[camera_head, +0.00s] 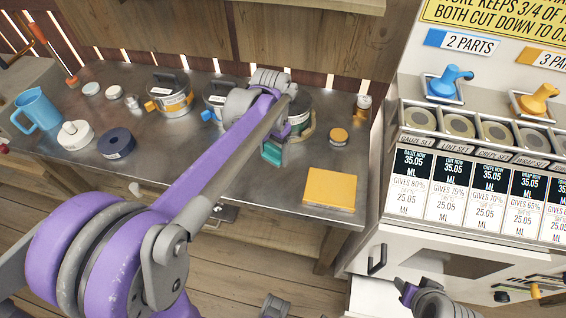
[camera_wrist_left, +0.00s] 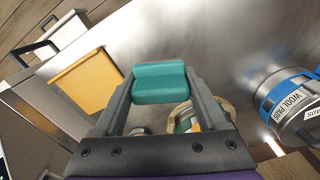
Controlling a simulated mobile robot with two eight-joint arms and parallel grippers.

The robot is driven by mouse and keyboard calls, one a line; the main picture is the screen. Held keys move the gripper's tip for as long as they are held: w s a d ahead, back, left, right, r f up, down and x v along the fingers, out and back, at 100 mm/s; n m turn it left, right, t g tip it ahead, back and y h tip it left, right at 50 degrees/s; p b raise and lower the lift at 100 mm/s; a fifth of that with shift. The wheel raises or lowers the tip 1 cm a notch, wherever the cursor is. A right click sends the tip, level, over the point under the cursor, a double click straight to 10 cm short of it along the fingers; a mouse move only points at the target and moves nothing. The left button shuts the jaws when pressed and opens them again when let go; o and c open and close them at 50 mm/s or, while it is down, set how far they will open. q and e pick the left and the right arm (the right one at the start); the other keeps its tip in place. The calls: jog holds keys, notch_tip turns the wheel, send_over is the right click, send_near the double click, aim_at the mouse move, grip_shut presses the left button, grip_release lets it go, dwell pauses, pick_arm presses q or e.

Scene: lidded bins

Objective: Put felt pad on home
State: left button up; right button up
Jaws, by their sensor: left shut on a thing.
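My left gripper (camera_head: 272,150) is shut on a teal block-like pad, which I take to be the felt pad (camera_wrist_left: 160,82). In the wrist view the pad sits between the two fingertips; it also shows in the head view (camera_head: 271,154) above the metal bench. A flat orange-yellow square (camera_head: 330,189) lies on the bench to the right of the gripper, apart from the pad, and shows at left in the wrist view (camera_wrist_left: 88,82). No thing in view is readably marked as home. My right gripper (camera_head: 408,290) shows only partly at the bottom right.
Behind my left arm stand lidded bins, one with an orange clasp (camera_head: 172,96); a blue-clasped bin labelled wool pads (camera_wrist_left: 290,100) is at right in the wrist view.

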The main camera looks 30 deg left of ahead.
pick_arm(q)
send_over(274, 179)
notch_tip(274, 179, down, 6)
jog(key=shift+d+r+b, duration=0.1)
jog(key=shift+r+b, duration=0.15)
jog(key=shift+b, duration=0.05)
jog(key=shift+w+f, duration=0.15)
jog(key=shift+f, duration=1.9)
jog(key=shift+f, duration=0.1)
jog(key=shift+f+b, duration=0.15)
jog(key=shift+b, duration=0.25)
jog(key=o, duration=1.4)
